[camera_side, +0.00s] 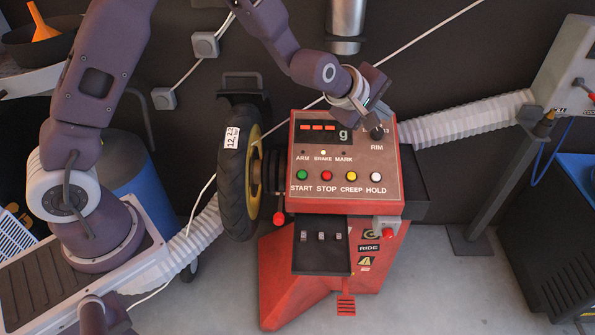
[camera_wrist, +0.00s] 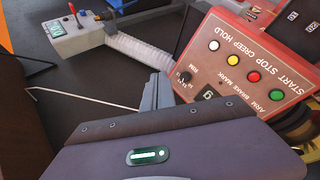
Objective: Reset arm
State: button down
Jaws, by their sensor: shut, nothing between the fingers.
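My gripper (camera_side: 384,111) hangs above the upper right part of the red wheel-balancer console (camera_side: 345,185), close to the black RIM knob (camera_side: 377,133). I cannot tell from this angle whether it touches the panel. The fingers are shut and hold nothing. In the wrist view the grey fingers (camera_wrist: 157,92) point up past the gripper's dark housing, with the console to their right. The console has green, red, yellow and white buttons in a row and a display with red segments. A black tyre (camera_side: 238,170) with a weight label stands upright at the console's left.
A black tray (camera_side: 322,262) with several small metal weights sits below the panel. A corrugated white hose (camera_side: 465,118) runs right to a grey control box (camera_side: 566,70). A thin white cable crosses behind my arm. Grey floor shows at the lower right.

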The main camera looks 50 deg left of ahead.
jog(key=s+a+r+m+g, duration=0.15)
jog(key=s+r+m, duration=0.35)
jog(key=s, duration=0.5)
jog(key=s+a+r+m+g, duration=0.1)
jog(key=s+a+r+m, duration=0.25)
jog(key=s+r, duration=0.5)
jog(key=s+a+f+m+g+y, duration=0.1)
jog(key=s+m, duration=0.6)
jog(key=s, duration=1.4)
jog(key=shift+s+a+f+g, duration=0.15)
jog(key=shift+a+f+g, duration=0.45)
jog(key=shift+a, duration=0.45)
jog(key=c, duration=2.1)
grip_release()
jog(key=shift+r+m, duration=0.15)
jog(key=shift+m, duration=0.1)
